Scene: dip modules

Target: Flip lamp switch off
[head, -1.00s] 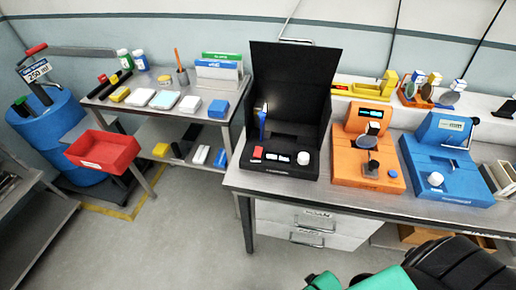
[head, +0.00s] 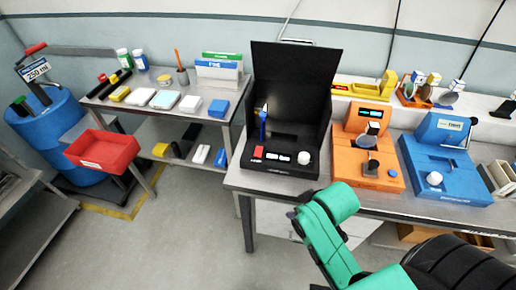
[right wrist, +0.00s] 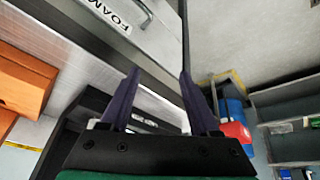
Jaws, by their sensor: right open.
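I cannot tell which part is the lamp switch. In the head view my green right arm is raised in front of the bench, and its fingertips are not clear there. In the right wrist view my right gripper (right wrist: 158,88) is open and empty, its two dark fingers apart. My left gripper is not in view.
An orange station (head: 345,165) and a blue station (head: 440,160) stand right of the black one. A drawer labelled FOAM (right wrist: 145,35) lies under the bench. A side table with small boxes (head: 165,99) and a red bin (head: 105,150) are at left.

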